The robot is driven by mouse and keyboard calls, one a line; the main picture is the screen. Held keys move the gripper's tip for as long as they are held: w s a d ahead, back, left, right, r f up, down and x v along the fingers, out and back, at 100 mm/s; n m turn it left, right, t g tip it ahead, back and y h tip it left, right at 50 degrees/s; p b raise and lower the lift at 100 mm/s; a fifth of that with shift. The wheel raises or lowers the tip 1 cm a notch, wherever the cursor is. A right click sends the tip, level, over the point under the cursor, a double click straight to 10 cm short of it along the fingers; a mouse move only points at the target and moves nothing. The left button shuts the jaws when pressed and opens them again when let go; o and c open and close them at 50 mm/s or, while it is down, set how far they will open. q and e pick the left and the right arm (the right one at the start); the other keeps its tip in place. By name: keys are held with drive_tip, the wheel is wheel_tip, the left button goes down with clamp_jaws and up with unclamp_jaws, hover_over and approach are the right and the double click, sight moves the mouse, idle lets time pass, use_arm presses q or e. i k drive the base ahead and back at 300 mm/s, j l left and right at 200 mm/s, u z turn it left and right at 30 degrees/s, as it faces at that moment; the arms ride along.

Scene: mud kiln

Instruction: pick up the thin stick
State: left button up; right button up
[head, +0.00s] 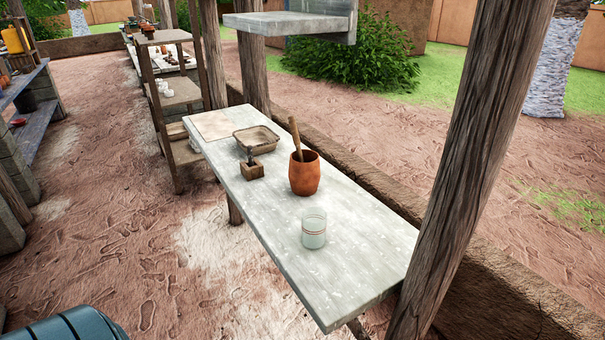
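A thin brown stick (295,136) leans in an orange-brown clay pot (304,176). Its upper part sticks out above the rim and tilts to the left; its lower end is hidden inside the pot. The pot stands upright near the middle of a grey-white table (336,262). Neither of my grippers shows in the head view.
On the table stand a pale glass jar (314,232), a small wooden block holder (251,170) and a shallow tray (248,144). A wooden post (470,150) rises at the table's right, and a grey shelf (285,22) hangs above. The table's front end is clear.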

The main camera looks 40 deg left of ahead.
sight(292, 122)
drive_tip(key=j+u, duration=0.25)
drive_tip(key=j, duration=1.65)
drive_tip(key=i, duration=0.05)
